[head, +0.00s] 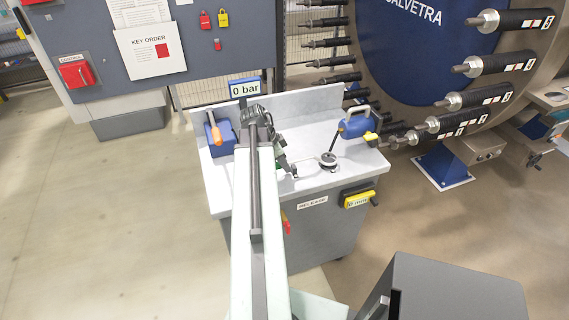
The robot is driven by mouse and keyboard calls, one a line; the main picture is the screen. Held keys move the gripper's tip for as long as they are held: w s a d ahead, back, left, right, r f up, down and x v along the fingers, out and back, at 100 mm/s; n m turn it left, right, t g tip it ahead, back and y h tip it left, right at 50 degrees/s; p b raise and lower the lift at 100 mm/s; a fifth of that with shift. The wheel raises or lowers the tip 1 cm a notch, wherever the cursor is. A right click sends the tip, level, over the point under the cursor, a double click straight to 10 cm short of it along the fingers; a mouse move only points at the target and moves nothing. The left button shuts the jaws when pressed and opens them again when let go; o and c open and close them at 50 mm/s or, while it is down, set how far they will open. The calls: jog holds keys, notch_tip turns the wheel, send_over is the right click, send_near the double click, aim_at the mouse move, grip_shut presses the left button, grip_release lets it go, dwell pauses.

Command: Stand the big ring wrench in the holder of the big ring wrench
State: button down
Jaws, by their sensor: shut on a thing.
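My gripper (291,171) is over the middle of the white bench top, at the end of my arm, and points down to the right. It is shut on a thin pale grey piece (306,164), which I take to be the big ring wrench. That piece reaches right toward a round white disc with a dark centre (328,162) and a thin dark rod. I cannot tell whether they touch. The jaws are small here and partly hidden by my own arm. I cannot make out for certain which thing is the holder of the big ring wrench.
The bench (222,190) has a raised back edge. A blue block (225,134) with an orange handle stands at left, a blue tool (355,124) with a grey handle at right. A "0 bar" display (244,88) rises behind. A yellow labelled unit (357,198) is on the front.

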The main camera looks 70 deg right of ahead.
jog(key=shift+f+b, duration=0.75)
jog(key=shift+f, duration=0.1)
jog(key=shift+r, duration=0.1)
jog(key=c, duration=1.1)
grip_release()
jog(key=p+v, duration=0.7)
jog(key=v, duration=0.1)
jog(key=shift+p, duration=0.3)
